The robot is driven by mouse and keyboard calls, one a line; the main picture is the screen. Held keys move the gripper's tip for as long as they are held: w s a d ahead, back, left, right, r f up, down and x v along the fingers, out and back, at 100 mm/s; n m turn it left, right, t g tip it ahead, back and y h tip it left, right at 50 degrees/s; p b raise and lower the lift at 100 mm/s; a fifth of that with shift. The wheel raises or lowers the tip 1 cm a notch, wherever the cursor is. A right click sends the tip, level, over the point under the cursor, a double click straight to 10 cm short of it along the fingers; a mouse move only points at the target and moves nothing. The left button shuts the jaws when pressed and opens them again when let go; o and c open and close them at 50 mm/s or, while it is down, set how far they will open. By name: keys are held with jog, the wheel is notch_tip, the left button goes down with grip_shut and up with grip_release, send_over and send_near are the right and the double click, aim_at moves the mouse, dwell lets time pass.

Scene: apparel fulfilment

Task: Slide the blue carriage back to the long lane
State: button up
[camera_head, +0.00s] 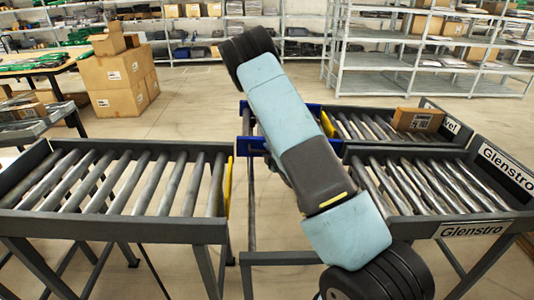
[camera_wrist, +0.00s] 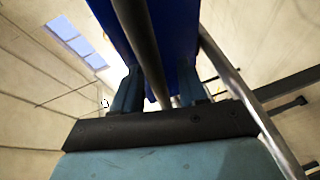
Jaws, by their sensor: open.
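The blue carriage (camera_head: 251,145) shows partly behind my arm in the head view. It is at the far end of the gap between the left and right roller lanes, in line with the far right lane. My arm hides its middle. In the wrist view, a large blue panel (camera_wrist: 183,42) of it fills the upper middle. My gripper (camera_wrist: 160,76) is open there, with a grey bar (camera_wrist: 143,40) running between its two fingers and the blue panel close by. Whether the fingers touch either is unclear. The gripper is hidden in the head view.
A left roller lane (camera_head: 120,229) and a near right lane (camera_head: 490,228) flank the gap; yellow stop plates (camera_head: 226,188) show. The far right lane (camera_head: 380,148) carries a cardboard box (camera_head: 418,119). Rails (camera_head: 250,215) cross the gap. Stacked boxes (camera_head: 118,82) and shelving stand behind.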

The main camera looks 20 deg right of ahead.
grip_shut()
jog(key=shift+s+a, duration=0.1)
jog(key=shift+a, duration=0.05)
dwell(0.4)
